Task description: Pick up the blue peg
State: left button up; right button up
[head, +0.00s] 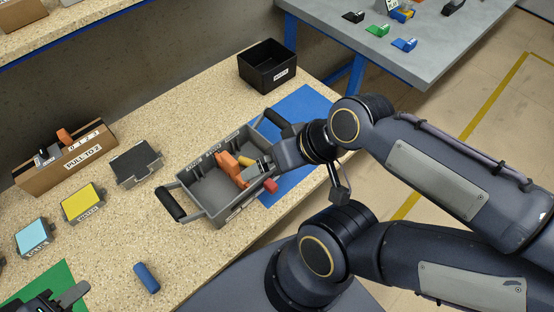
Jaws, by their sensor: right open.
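The blue peg (146,278) lies on its side on the speckled table, in the lower left of the head view. Nothing touches it. My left gripper (72,296) shows only partly at the bottom left edge, to the left of the peg and over a green mat; its opening cannot be made out. My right gripper (268,164) is open at the right side of the grey tray (205,207), well away from the peg. Its fingers are partly hidden by its own body.
The tray holds an orange part (232,169) and a yellow piece; a red piece (270,186) is at its right side. Yellow (82,203), light blue (33,237) and grey (136,163) blocks stand to the left. A black bin (267,67) is at the back. Table around the peg is clear.

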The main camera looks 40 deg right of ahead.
aim_at(151, 283)
jog(key=j+z, duration=0.2)
jog(key=j, duration=0.25)
jog(key=j+z, duration=0.25)
jog(key=j, duration=0.25)
jog(key=k+j+z, duration=0.2)
jog(key=j, duration=0.25)
jog(key=j+z, duration=0.25)
jog(key=j, duration=0.2)
jog(key=k+j+z, duration=0.2)
jog(key=j, duration=0.2)
